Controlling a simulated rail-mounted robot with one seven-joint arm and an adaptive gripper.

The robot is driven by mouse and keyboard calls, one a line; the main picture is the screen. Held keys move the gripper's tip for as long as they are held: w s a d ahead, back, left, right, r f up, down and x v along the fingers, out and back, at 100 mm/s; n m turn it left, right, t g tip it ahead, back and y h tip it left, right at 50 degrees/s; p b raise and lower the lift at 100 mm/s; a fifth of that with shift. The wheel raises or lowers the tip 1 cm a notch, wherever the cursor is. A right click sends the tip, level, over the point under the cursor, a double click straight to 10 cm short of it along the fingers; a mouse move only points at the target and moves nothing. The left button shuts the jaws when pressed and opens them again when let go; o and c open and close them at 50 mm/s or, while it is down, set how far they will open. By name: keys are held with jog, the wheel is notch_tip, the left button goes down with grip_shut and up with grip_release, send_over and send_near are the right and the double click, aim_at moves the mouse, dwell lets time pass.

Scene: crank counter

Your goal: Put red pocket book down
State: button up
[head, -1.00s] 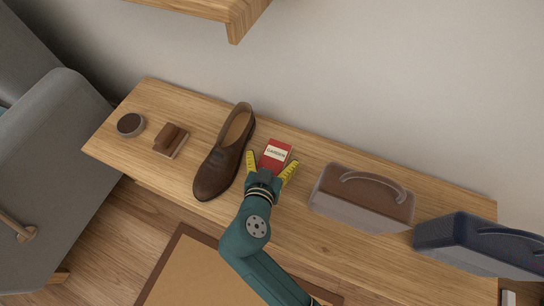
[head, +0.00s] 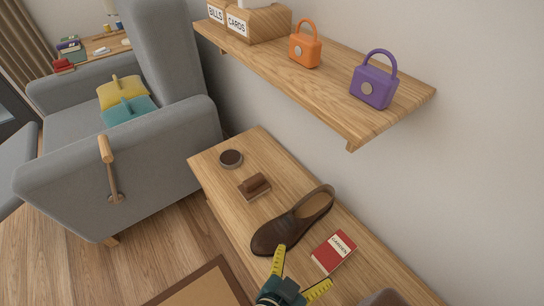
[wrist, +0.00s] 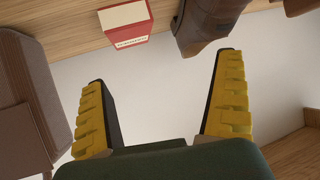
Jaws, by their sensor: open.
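The red pocket book (head: 333,252), with a pale label band, lies flat on the wooden counter (head: 215,178), just right of a brown shoe. It also shows in the wrist view (wrist: 127,24), beyond the fingertips at the top. My gripper (head: 300,270) has its yellow fingers spread wide, with nothing between them. In the wrist view my gripper (wrist: 165,75) is open, and the book is apart from both fingers.
The brown shoe (head: 292,222) lies close to the book. A brush (head: 254,185) and a round tin (head: 231,158) are farther left. A wall shelf (head: 330,85) with an orange padlock (head: 305,45) and a purple padlock (head: 374,82) overhangs behind. A grey armchair (head: 120,165) stands left.

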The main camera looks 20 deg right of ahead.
jog(key=w+a+r+n+t+y, duration=0.1)
jog(key=w+r+n+t+y, duration=0.1)
jog(key=r, duration=0.6)
jog(key=w+a+r+n+t+y, duration=0.2)
jog(key=w+r+t, duration=0.3)
jog(key=r, duration=0.3)
jog(key=w+a+r+n+t+y, duration=0.2)
jog(key=w+r+n+t, duration=0.1)
jog(key=r, duration=0.5)
jog(key=shift+w+r+t, duration=0.15)
jog(key=shift+t, duration=0.15)
jog(key=shift+o, duration=0.2)
jog(key=s+a+r+n+t+y, duration=0.1)
jog(key=s+r+n+t+y, duration=0.1)
jog(key=r, duration=0.4)
jog(key=s+a+r+n+t+y, duration=0.2)
jog(key=r+n+t, duration=0.1)
jog(key=r, duration=0.4)
jog(key=shift+w, duration=0.1)
